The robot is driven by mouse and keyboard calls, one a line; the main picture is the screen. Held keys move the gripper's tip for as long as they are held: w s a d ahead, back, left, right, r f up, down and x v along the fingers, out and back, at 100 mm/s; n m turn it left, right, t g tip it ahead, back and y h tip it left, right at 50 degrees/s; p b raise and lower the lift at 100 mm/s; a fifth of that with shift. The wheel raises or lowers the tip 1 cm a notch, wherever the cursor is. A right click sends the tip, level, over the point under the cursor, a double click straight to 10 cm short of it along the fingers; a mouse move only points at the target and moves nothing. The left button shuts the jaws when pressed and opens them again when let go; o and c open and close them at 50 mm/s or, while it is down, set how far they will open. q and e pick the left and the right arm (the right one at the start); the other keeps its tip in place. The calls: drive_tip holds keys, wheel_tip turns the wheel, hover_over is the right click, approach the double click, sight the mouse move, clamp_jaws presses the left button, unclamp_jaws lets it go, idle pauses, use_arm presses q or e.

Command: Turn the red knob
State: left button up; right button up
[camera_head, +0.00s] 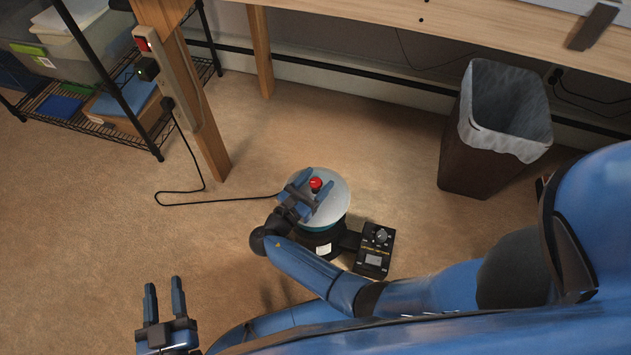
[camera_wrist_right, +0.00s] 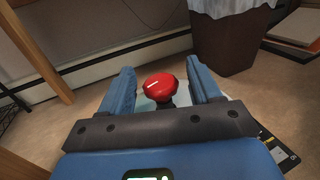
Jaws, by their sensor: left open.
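The red knob (camera_head: 315,184) stands on top of a round device with a pale top (camera_head: 338,200) and a dark base on the floor. In the right wrist view the red knob (camera_wrist_right: 160,86) has a white mark on its top. My right gripper (camera_head: 317,178) is open, its two blue fingers on either side of the knob. In the right wrist view these fingers (camera_wrist_right: 161,76) show gaps to the knob; contact is not visible. My left gripper (camera_head: 164,286) is open and empty at the lower left, away from the device.
A black control box (camera_head: 375,250) joins the device's right side. A black cable (camera_head: 225,201) runs left toward a power strip (camera_head: 170,75) on a wooden leg. A lined trash bin (camera_head: 478,160) stands at right. Wire shelving (camera_head: 130,120) is at upper left. Carpet left of the device is mostly clear.

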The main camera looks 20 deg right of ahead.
drive_tip(key=shift+s+a+r, duration=0.1)
drive_tip(key=shift+s+a, duration=0.15)
drive_tip(key=shift+a, duration=0.1)
drive_tip(key=p+v, duration=0.2)
drive_tip(key=v, duration=0.6)
drive_tip(key=shift+s+a, duration=0.2)
drive_tip(key=shift+a, duration=0.1)
drive_tip(key=shift+s+a, duration=0.4)
drive_tip(key=shift+a, duration=0.1)
drive_tip(key=shift+a, duration=0.1)
